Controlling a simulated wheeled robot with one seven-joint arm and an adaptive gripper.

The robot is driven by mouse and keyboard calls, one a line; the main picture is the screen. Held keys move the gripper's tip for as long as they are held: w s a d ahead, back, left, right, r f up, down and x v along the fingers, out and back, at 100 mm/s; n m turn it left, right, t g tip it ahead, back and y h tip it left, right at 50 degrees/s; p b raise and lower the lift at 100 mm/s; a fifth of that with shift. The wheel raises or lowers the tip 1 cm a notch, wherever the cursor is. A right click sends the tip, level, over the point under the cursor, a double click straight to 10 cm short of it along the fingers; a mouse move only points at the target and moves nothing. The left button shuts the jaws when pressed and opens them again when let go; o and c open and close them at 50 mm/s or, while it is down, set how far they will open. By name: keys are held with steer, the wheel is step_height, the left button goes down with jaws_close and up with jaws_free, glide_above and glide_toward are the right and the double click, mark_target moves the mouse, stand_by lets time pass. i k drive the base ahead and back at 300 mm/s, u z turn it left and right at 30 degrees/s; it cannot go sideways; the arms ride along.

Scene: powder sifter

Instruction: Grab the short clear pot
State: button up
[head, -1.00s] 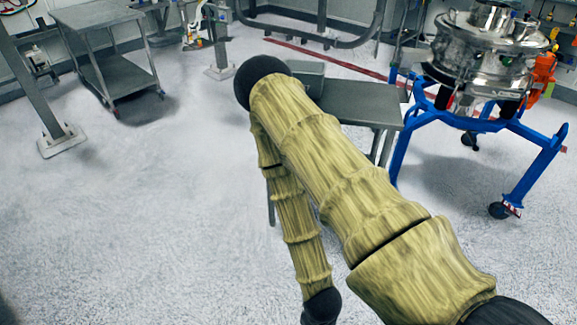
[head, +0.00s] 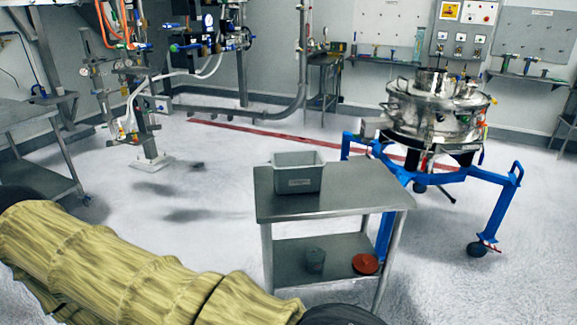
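A small short pot (head: 315,260), greyish and see-through looking, stands on the lower shelf of the small metal cart (head: 345,187). It is likely the short clear pot, but it is too small and dim to be sure. My arm, in a yellow-tan ribbed sleeve, crosses the lower left of the head view. My gripper is out of the picture, so its opening and its distance from the pot cannot be seen.
A grey bin (head: 298,173) sits on the cart's top. A round red object (head: 365,263) lies right of the pot on the lower shelf. A steel sifter (head: 436,112) on a blue wheeled frame (head: 490,180) stands behind, right. Open floor lies left of the cart.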

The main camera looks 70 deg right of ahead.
mark_target(315, 256)
steer(key=z, duration=0.45)
steer(key=i, duration=0.9)
steer(key=z, duration=1.4)
steer(key=i, duration=0.4)
steer(key=z, duration=0.3)
